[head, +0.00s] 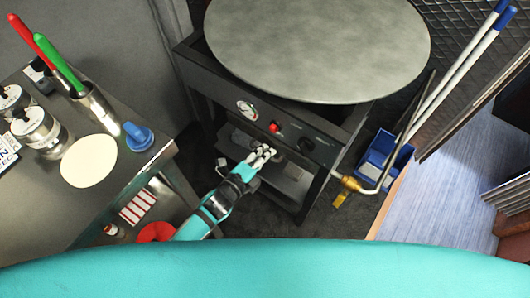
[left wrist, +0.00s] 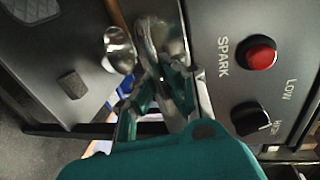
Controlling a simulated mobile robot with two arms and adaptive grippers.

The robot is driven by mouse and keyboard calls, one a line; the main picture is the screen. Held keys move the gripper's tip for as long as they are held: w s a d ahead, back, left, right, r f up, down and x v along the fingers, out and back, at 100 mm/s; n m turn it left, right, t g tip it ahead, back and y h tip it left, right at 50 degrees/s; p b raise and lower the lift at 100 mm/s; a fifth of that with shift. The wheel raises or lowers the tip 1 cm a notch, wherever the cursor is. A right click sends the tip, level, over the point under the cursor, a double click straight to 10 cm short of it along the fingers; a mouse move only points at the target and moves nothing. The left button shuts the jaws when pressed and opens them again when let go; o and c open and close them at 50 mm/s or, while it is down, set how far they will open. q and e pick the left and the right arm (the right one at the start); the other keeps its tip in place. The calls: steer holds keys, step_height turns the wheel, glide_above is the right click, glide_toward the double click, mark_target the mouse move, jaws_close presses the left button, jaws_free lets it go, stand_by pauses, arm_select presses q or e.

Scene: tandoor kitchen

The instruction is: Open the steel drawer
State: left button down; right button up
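My left gripper (head: 262,155) reaches to the front of the dark stand, just below its control panel. Its metal and teal fingers also show in the left wrist view (left wrist: 160,88), close to shiny metal parts beside the panel. I cannot tell whether they touch or grip anything. A rounded steel knob or handle (left wrist: 120,50) shows just left of the fingers. No steel drawer can be made out for certain; a grey shelf-like surface (head: 293,180) lies under the panel, partly hidden by my gripper. My right gripper is not in view.
The panel has a red SPARK button (left wrist: 261,55) and a black knob (left wrist: 250,118) near the gripper. A large round steel top (head: 320,45) covers the stand. A brass-ended pipe (head: 355,185) and blue bin (head: 383,160) stand right. A steel table (head: 50,205) stands left.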

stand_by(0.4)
arm_select(q)
steer(key=f+p+v, duration=0.2)
steer(key=v, duration=0.8)
steer(key=f+p+v, duration=0.1)
steer(key=f+v, duration=0.1)
steer(key=v, duration=0.9)
steer(key=shift+s+a+f+p, duration=0.2)
steer(key=shift+s+a+p, duration=0.2)
steer(key=shift+s, duration=0.15)
steer(key=c, duration=2.1)
jaws_free()
steer(key=o, duration=0.7)
steer(key=v, duration=1.2)
